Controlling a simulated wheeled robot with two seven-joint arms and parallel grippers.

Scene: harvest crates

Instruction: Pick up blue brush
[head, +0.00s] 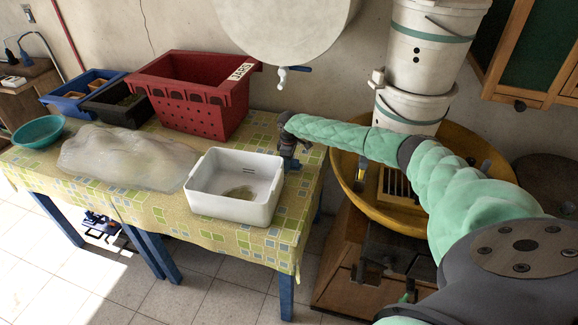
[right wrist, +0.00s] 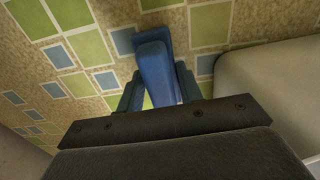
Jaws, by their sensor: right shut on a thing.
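The blue brush (right wrist: 153,65) shows in the right wrist view as a blue block-like piece between my fingers, over the patterned tablecloth. My right gripper (right wrist: 158,88) is shut on it. In the head view my right gripper (head: 291,163) is at the right end of the table, just right of the white tub. The brush is too small and too hidden by the gripper to make out there. I cannot tell whether the brush still touches the cloth. My left gripper is in neither view.
The white tub (head: 232,207) stands close beside the gripper on the cloth-covered table (head: 150,205). A red crate (head: 190,110), black crate (head: 100,112), blue crate (head: 62,105), teal bowl (head: 38,146) and clear plastic sheet (head: 125,160) lie further left. White buckets (head: 430,60) stand behind my arm.

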